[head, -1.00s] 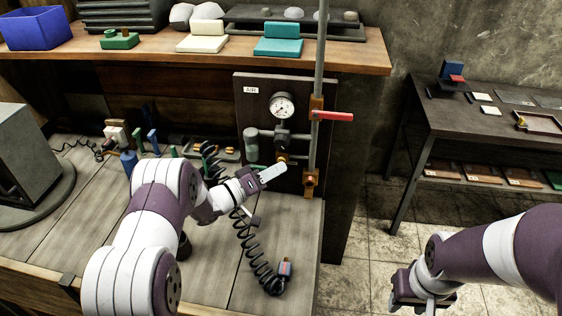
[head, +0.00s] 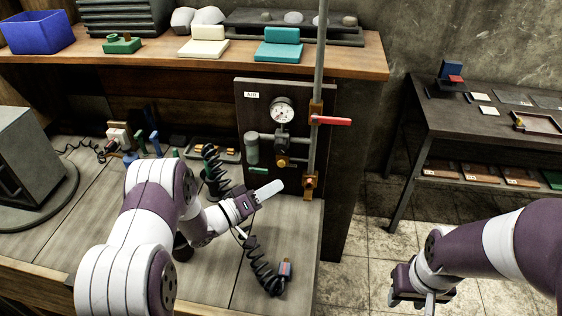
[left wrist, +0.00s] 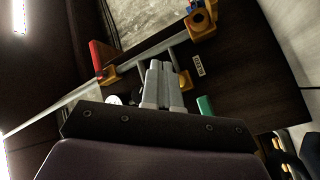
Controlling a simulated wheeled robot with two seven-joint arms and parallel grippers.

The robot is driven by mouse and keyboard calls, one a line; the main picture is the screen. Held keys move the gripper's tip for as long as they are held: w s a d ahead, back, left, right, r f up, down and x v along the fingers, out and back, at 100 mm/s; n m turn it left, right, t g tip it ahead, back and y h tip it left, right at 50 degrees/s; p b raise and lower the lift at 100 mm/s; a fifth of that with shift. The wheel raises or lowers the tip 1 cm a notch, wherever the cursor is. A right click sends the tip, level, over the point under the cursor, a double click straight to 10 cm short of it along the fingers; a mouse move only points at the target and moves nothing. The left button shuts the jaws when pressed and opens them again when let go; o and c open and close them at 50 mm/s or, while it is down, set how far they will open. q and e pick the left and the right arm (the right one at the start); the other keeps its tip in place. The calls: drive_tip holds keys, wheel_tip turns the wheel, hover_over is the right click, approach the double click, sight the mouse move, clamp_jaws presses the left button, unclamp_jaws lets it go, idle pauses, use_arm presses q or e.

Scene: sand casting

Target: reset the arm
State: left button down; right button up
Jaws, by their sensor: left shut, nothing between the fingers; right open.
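My left gripper (head: 268,191) is over the workbench in the head view, in front of the air panel (head: 325,140). Its fingers are shut and empty; the shut fingers also show in the left wrist view (left wrist: 164,85). The panel carries a gauge (head: 282,111), a vertical pipe (head: 319,60) and a red lever (head: 331,121) that points right. A black coiled hose (head: 262,268) hangs behind and below the gripper and ends in a small fitting (head: 285,270) on the bench. My right gripper (head: 418,300) is low at the right over the floor, partly hidden by its own arm.
An upper shelf (head: 130,57) holds a blue bin (head: 38,33), a cream block (head: 205,43) and a teal block (head: 278,45). A grey machine (head: 30,150) stands at the left. A dark side table (head: 480,125) stands at the right. Bare floor (head: 375,230) lies between bench and table.

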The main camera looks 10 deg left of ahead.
use_arm(q)
drive_tip(key=shift+s, duration=0.35)
drive_tip(key=shift+w, duration=0.1)
drive_tip(key=s+a+g+y, duration=0.35)
drive_tip(key=a+y, duration=0.35)
drive_tip(key=y, duration=0.5)
drive_tip(key=s+d+g+y+b, duration=0.1)
drive_tip(key=s+g, duration=0.7)
drive_tip(key=s, duration=1.2)
drive_tip(key=shift+s+r+m, duration=0.3)
drive_tip(key=shift+s+m, duration=0.1)
drive_tip(key=shift+s, duration=0.1)
